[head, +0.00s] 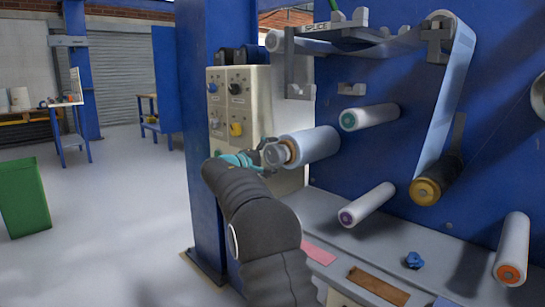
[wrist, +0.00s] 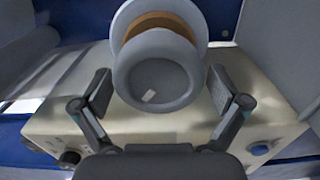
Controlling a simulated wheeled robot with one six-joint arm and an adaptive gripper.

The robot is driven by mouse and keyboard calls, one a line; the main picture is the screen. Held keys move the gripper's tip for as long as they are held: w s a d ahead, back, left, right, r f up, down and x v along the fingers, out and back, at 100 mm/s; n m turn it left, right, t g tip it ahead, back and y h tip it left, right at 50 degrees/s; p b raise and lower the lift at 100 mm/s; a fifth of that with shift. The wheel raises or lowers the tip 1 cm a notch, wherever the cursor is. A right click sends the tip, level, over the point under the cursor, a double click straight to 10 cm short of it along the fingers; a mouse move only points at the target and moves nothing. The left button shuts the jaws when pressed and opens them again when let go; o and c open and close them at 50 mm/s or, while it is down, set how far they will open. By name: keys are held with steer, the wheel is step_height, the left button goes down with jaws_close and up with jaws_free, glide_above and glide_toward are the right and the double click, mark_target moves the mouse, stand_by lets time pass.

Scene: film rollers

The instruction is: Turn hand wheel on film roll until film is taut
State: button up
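The grey hand wheel (head: 274,155) sits on the near end of the pale blue film roll (head: 313,144), with a tan core between them. In the wrist view, the round hand wheel (wrist: 158,80) has a small pale mark on its face. My gripper (head: 260,159) is at the wheel end of the roll. In the wrist view, my gripper (wrist: 165,92) is open, one finger on each side of the wheel, with narrow gaps. The film web (head: 446,90) runs down from the upper roller to a dark roller with a yellow end (head: 427,191).
A cream control box (head: 238,105) with knobs stands just behind my gripper, beside a blue post (head: 205,60). Other rollers, such as the green-ended one (head: 368,117) and purple-ended one (head: 366,205), stick out from the blue panel. The grey ledge (head: 430,265) lies below. Floor at left is open.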

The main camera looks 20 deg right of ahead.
steer(key=v, duration=1.2)
stand_by(0.5)
